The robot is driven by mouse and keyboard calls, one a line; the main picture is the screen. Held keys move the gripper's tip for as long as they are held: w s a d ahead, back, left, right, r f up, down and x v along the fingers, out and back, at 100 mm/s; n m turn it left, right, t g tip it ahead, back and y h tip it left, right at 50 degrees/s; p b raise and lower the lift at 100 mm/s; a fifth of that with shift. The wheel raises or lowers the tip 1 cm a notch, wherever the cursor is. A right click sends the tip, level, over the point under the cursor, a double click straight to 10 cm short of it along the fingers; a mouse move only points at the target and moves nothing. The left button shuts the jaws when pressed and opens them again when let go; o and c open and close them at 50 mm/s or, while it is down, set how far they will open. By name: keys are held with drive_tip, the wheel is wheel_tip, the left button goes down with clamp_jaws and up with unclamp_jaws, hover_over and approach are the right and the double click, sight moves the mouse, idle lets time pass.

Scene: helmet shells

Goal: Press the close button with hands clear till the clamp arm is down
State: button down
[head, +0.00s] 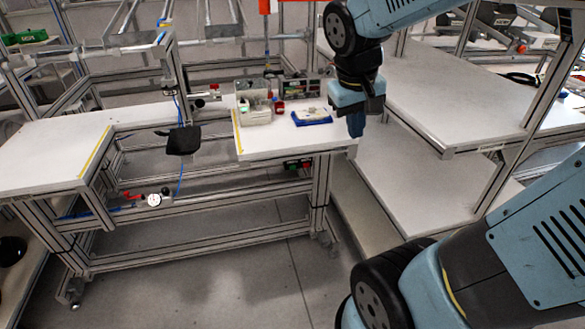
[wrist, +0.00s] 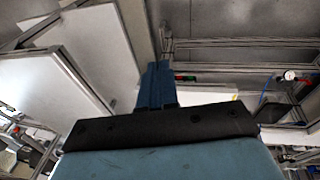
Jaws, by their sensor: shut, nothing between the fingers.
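My gripper (head: 356,130) hangs at the right end of the white workbench, beside a blue flat piece, with its blue fingers pointing down. In the wrist view my gripper (wrist: 155,85) has its fingers together and empty, over the floor and bench frame. A small grey fixture (head: 256,116) with a green spot (head: 243,105) stands on the bench, left of my gripper and apart from it. A red part (head: 278,105) is beside it. I cannot tell which part is the close button or the clamp arm at this size.
The blue piece (head: 311,117) with a pale part lies on the white bench (head: 290,143). A dark pad (head: 182,141) hangs on a post to the left. A white shelf table (head: 440,90) stands close on the right. A red and green item (head: 298,163) sits under the bench edge.

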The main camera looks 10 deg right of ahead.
sight(293, 167)
drive_tip(key=w+d+f+n+g+h, duration=0.25)
drive_tip(key=w+f+n+h, duration=0.35)
drive_tip(key=w+f+h, duration=0.85)
drive_tip(key=w+a+f+n+t+y, duration=0.1)
drive_tip(key=w+a+f+n+t, duration=0.1)
drive_tip(key=f, duration=0.6)
drive_tip(key=w+a+f+n+t+y, duration=0.1)
drive_tip(key=w+a+f+n+t, duration=0.1)
drive_tip(key=w+f+n+t, duration=0.3)
drive_tip(key=w+a+f+n+t+y, duration=0.1)
drive_tip(key=f+n+t, duration=0.5)
drive_tip(key=f, duration=0.6)
drive_tip(key=w+a+t, duration=0.1)
drive_tip(key=w, duration=0.1)
drive_tip(key=shift+w+a+f, duration=0.3)
drive_tip(key=shift+w+f, duration=0.05)
drive_tip(key=shift+w, duration=0.1)
drive_tip(key=w, duration=0.8)
drive_tip(key=shift+w, duration=0.3)
